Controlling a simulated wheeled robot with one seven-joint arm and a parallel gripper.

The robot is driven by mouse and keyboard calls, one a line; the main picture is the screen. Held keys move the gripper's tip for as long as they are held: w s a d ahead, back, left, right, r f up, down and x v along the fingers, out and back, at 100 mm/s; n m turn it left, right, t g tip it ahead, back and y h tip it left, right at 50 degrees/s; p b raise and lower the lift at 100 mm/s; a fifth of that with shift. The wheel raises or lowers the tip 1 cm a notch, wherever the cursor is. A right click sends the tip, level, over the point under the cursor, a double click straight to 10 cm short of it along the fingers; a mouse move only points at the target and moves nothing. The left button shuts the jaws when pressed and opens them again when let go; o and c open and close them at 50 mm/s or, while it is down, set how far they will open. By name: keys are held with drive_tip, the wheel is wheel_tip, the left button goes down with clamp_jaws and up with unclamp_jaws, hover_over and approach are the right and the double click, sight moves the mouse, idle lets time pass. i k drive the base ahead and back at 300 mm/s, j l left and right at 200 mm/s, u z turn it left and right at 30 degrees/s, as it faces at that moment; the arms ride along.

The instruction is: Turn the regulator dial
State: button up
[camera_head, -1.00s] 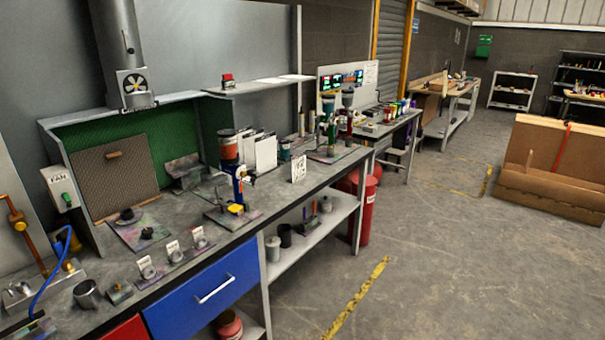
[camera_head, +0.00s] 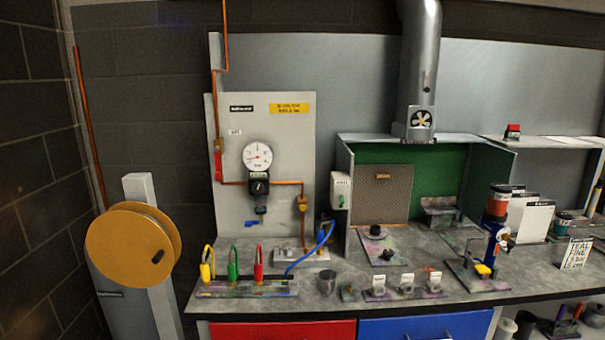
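The regulator dial (camera_head: 259,187) is a dark knob on the pipework of a pale wall panel (camera_head: 236,120), left of the picture's middle. A round white pressure gauge (camera_head: 257,156) with a red needle sits just above it. Orange-brown pipe runs to the dial from the left and on to the right. A small blue handle (camera_head: 255,223) is on the panel below the dial. Which way the dial is turned is too small to tell. My gripper is not in view.
An orange hose reel (camera_head: 134,249) stands left of the bench. Yellow, green and red looped items (camera_head: 232,264) stand on the bench below the panel, with a blue hose (camera_head: 309,252) beside them. A green-lined booth (camera_head: 440,165) and several small items fill the bench to the right.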

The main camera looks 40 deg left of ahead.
sight(258, 187)
drive_tip(key=u, duration=1.7)
drive_tip(key=i+j+u, duration=0.1)
drive_tip(key=i+j, duration=0.2)
drive_tip(key=i, duration=0.15)
drive_tip(key=i+j+u, duration=0.15)
drive_tip(key=i+j, duration=0.15)
drive_tip(key=i+j+u, duration=0.1)
drive_tip(key=i, duration=0.45)
drive_tip(key=i+j+u, duration=0.1)
drive_tip(key=i+j, duration=0.15)
drive_tip(key=i, duration=0.25)
drive_tip(key=i+j+u, duration=0.15)
drive_tip(key=i, duration=0.3)
